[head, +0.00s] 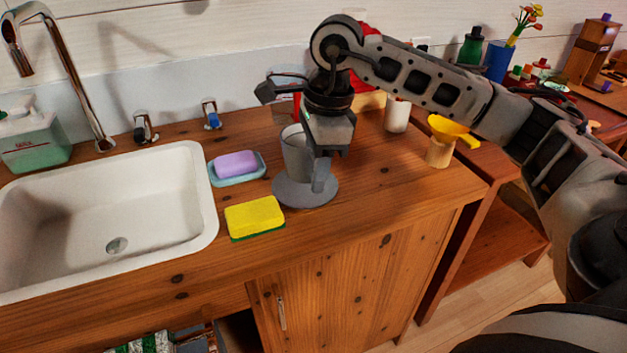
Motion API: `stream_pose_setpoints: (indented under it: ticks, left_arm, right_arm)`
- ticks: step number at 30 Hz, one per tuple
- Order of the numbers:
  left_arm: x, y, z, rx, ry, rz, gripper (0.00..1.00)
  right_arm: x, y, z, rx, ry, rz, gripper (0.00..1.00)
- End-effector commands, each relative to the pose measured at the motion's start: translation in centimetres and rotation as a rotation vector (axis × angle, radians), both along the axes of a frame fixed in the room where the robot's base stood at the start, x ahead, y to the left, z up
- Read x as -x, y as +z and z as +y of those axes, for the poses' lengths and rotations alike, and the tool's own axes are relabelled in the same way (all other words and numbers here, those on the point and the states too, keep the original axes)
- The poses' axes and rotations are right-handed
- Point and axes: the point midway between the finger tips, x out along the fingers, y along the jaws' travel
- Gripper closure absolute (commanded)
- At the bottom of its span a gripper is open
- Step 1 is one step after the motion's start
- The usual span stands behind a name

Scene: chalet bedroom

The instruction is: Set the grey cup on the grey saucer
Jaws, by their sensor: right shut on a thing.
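The grey cup (294,152) is upright in the head view, over the back part of the grey saucer (292,197). I cannot tell whether its base touches the saucer. The saucer lies flat on the wooden counter. My right gripper (319,172) comes down from above at the cup's right side and is shut on the cup. It hides the cup's right side and part of the saucer. My left gripper is not in view.
A yellow sponge (254,215) lies in front of the saucer to the left. A purple soap (236,164) sits in a blue dish (257,174) behind it. The white sink (110,220) is left. A yellow funnel (449,127) stands right. The counter right of the saucer is clear.

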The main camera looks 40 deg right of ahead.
Motion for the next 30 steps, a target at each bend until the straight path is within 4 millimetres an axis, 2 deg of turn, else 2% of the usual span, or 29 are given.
stream_pose_setpoints:
  ticks: [4, 9, 22, 23, 24, 25, 30]
  left_arm:
    - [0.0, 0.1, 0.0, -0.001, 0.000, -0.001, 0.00]
    - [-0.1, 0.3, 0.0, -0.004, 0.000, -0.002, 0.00]
    - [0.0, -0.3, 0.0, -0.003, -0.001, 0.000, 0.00]
    - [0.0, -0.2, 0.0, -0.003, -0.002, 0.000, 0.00]
    - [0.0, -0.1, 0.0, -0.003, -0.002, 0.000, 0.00]
    - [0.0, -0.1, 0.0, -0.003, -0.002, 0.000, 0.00]
    - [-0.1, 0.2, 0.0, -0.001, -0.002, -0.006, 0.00]
  right_arm:
    - [-0.9, -1.4, -0.3, 0.000, 0.000, 0.002, 1.00]
    - [-0.8, -3.7, -0.3, 0.001, 0.000, 0.001, 1.00]
    - [-0.8, -4.5, -0.3, 0.000, 0.001, -0.001, 1.00]
    - [-0.8, -4.5, -0.3, 0.000, 0.000, 0.000, 0.54]
    - [-0.8, -4.4, -0.3, 0.001, 0.000, 0.000, 0.43]
    - [-0.8, -4.4, -0.3, 0.001, 0.000, 0.001, 0.38]
    - [-0.8, -4.4, -0.2, 0.000, 0.001, 0.001, 0.38]
